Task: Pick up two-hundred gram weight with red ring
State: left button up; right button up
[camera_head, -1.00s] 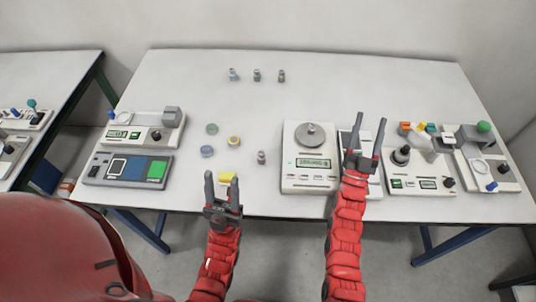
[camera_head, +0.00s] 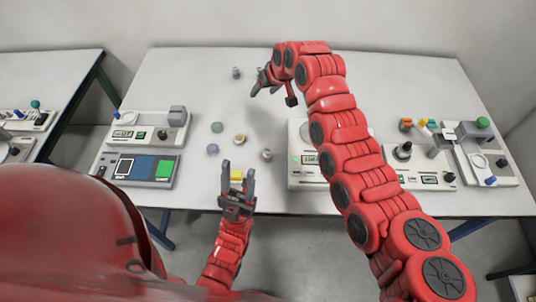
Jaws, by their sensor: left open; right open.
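Several small metal weights stood in a row at the back of the table; one weight (camera_head: 236,73) still shows there, just left of my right gripper. The others are hidden behind my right gripper and arm. Another small weight (camera_head: 267,154) stands nearer the front, left of the scale. I cannot make out which weight has a red ring. My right gripper (camera_head: 263,83) is open over the back row, and I see nothing held in it.
My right arm partly covers the white scale (camera_head: 299,172). Control panels (camera_head: 135,167) stand at left; more devices (camera_head: 423,171) stand at right. The back-left table is clear.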

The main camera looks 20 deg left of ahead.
jog(key=s+d+r+n+g+h, duration=0.1)
jog(key=s+d+r+g+h, duration=0.1)
jog(key=s, duration=0.3)
jog(key=s+d+r+n+g+h, duration=0.1)
jog(key=s+d+r+h, duration=0.2)
jog(key=s, duration=0.3)
jog(key=p, duration=0.4)
send_over(268, 150)
jog(key=shift+g, duration=0.3)
jog(key=f, duration=1.2)
jog(key=shift+s+f, duration=0.2)
jog(key=shift+f, duration=0.15)
notch_tip(268, 150, down, 4)
jog(key=shift+a+f+p, duration=0.1)
jog(key=shift+f+p, duration=0.05)
jog(key=shift+p, duration=0.45)
jog(key=shift+w+f, duration=0.1)
jog(key=shift+f, duration=0.3)
grip_shut()
